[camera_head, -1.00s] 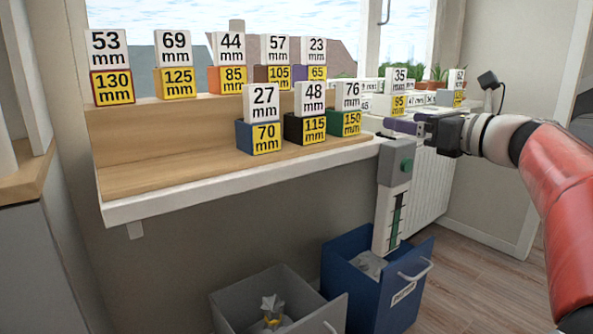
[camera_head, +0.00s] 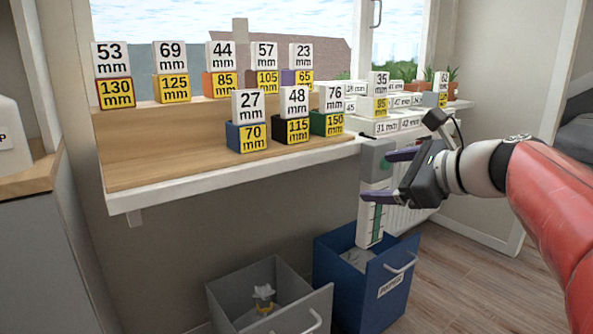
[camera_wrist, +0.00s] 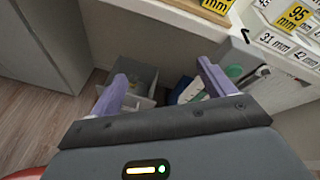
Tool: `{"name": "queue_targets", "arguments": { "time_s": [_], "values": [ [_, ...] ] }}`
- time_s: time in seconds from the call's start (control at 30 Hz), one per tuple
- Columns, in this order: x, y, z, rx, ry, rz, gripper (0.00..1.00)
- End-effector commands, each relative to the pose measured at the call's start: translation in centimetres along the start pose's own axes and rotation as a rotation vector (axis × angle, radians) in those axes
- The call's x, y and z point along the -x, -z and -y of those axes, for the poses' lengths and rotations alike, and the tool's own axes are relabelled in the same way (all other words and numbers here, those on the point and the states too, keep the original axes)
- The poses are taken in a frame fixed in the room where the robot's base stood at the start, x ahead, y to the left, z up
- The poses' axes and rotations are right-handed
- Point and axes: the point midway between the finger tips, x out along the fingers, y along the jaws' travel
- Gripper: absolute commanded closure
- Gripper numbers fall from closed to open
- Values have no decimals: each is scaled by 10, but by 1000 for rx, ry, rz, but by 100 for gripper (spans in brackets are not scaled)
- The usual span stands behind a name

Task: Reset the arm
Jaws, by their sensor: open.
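My gripper (camera_head: 388,176) is at the right in the head view, at the end of my red arm, in front of the right end of the shelf. Its purple fingers are spread apart with nothing between them. In the wrist view my gripper (camera_wrist: 165,90) points down over the floor and bins, and its fingers are wide apart and empty. A white panel with a green button (camera_head: 384,164) stands behind the fingers, partly hidden by them.
Labelled blocks stand on the wooden shelf (camera_head: 160,170), including the 27 mm block (camera_head: 249,105). A blue bin (camera_head: 340,290) and a grey bin (camera_head: 235,300) stand below it. More labelled white boxes (camera_head: 377,127) lie at the right. Floor at the right is clear.

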Motion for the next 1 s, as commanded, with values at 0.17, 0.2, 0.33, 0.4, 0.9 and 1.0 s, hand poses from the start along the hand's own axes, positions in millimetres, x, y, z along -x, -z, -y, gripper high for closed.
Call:
{"name": "queue_targets", "arguments": {
  "time_s": [0.17,0.2,0.33,0.4,0.9,1.0],
  "values": [
    [7,11,-69,379,-148,-156,18],
    [11,17,-89,495,-198,-194,18],
    [36,47,-157,987,-421,-316,18],
    [53,67,-186,1264,-560,-358,18],
    [100,124,-238,1982,-976,-387,18],
    [99,124,-238,1980,-974,-387,18]
  ]
}}
